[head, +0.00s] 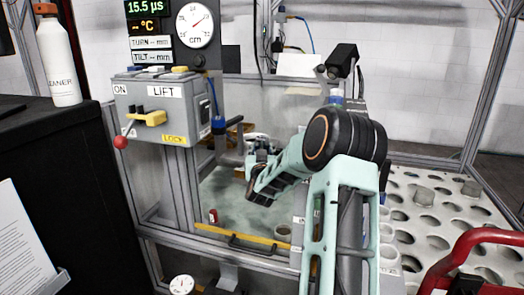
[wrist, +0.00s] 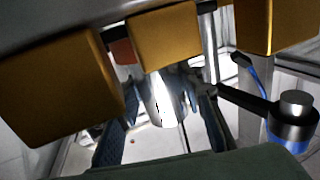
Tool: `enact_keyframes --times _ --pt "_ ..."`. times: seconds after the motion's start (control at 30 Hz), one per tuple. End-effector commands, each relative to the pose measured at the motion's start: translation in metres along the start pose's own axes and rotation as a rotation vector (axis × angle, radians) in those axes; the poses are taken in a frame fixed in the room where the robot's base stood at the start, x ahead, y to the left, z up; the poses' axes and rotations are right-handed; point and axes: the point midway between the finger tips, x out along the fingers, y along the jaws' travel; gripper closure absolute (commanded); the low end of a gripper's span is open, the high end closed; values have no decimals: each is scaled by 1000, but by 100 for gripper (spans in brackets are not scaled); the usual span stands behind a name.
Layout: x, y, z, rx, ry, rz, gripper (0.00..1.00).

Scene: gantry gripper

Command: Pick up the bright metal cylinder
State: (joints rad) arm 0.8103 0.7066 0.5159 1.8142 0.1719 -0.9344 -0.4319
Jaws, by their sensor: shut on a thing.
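The bright metal cylinder (wrist: 162,98) shows in the wrist view as a shiny, glaring upright shape between my two dark blue fingers. My gripper (wrist: 165,128) is shut on it; the finger contact is partly lost in glare and shadow. In the head view my gripper (head: 262,155) is inside the framed enclosure, beyond my pale green arm. The cylinder cannot be made out there, as the arm and gripper cover that spot.
Yellow-brown blocks (wrist: 165,38) hang close around my gripper. A dark rod with a silver-and-blue end (wrist: 293,112) is at right. A control box (head: 160,105) stands left of the enclosure, a small red can (head: 213,215) on its floor, a holed rack (head: 440,215) at right.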

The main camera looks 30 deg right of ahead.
Motion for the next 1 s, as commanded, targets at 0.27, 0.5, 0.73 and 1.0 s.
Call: enact_keyframes --times 0.27,0.5,0.73,1.0 --pt "-3 -1 -39 -3 10 0 100" --pt "-34 -2 -75 -3 11 -1 100" --pt "-72 -3 -102 -4 8 -1 100" --pt "-114 -4 -120 -1 9 0 100"
